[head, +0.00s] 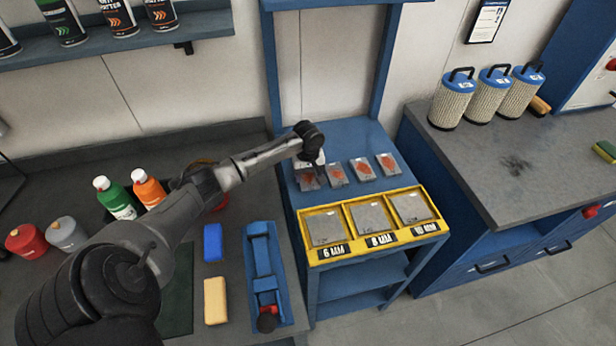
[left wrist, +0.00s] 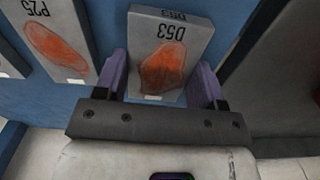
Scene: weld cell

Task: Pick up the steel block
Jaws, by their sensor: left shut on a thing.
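A row of several grey steel blocks with orange-red patches lies on the blue stand in the head view. The leftmost steel block (head: 308,181) is at my left gripper (head: 317,163). In the left wrist view this block (left wrist: 172,28) bears the label D53, upside down, and an orange-red patch. The purple fingers of my left gripper (left wrist: 161,78) are shut on its two sides. A neighbouring block labelled P25 (left wrist: 57,38) lies to its left there. I cannot tell whether the held block is clear of the surface. My right gripper is not in view.
A yellow tray (head: 345,261) with three compartments marked 6 MM, 8 MM and 10 MM stands in front of the blocks; each holds a grey plate. A blue clamp-like tool (head: 262,262) lies to the left. Bottles and cans stand further left on the bench.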

